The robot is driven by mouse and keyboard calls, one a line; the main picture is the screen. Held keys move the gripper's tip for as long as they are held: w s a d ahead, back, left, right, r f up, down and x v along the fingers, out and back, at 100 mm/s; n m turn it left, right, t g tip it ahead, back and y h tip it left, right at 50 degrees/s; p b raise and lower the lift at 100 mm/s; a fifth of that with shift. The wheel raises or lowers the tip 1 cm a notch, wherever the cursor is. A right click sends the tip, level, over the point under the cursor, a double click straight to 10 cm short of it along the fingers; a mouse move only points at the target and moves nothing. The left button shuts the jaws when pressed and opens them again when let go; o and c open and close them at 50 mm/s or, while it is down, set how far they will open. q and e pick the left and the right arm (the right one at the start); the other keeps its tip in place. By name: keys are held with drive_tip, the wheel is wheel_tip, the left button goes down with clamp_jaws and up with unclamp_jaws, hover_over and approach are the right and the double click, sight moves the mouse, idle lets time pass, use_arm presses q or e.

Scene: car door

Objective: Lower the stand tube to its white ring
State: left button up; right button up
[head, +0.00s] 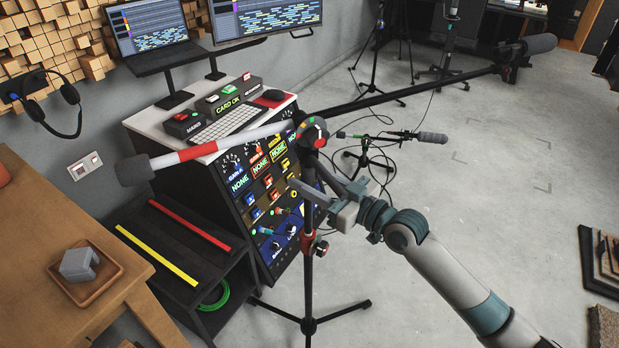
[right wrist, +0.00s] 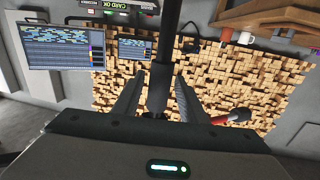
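The stand tube (head: 308,212) is the dark upright tube of the tripod stand in the middle of the head view. It rises from a red collar with a knob (head: 316,245) to the boom clamp (head: 312,132). My right gripper (head: 306,176) is at the tube below the clamp, its fingers on either side. In the right wrist view the tube (right wrist: 160,85) runs between the two fingers, with narrow gaps visible beside it. I cannot make out a white ring on the tube; the gripper and fingers cover part of it. My left gripper is not in view.
The boom pole (head: 410,91) crosses above, with a red-and-white end and grey foam tip (head: 135,170) at left. A control console (head: 262,190) stands close behind. A black shelf (head: 180,240) and wooden table (head: 60,225) are at left. Open floor lies at right.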

drive_tip(key=shift+d+r, duration=0.1)
drive_tip(key=shift+d, duration=0.05)
drive_tip(key=shift+s+d, duration=0.45)
drive_tip(key=shift+d, duration=0.05)
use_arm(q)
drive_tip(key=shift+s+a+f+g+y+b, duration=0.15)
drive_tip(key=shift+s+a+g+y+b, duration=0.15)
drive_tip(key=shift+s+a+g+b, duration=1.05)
use_arm(e)
drive_tip(key=v, duration=1.6)
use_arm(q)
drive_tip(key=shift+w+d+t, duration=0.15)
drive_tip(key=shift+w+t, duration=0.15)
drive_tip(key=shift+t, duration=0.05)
use_arm(e)
drive_tip(key=shift+a, duration=0.1)
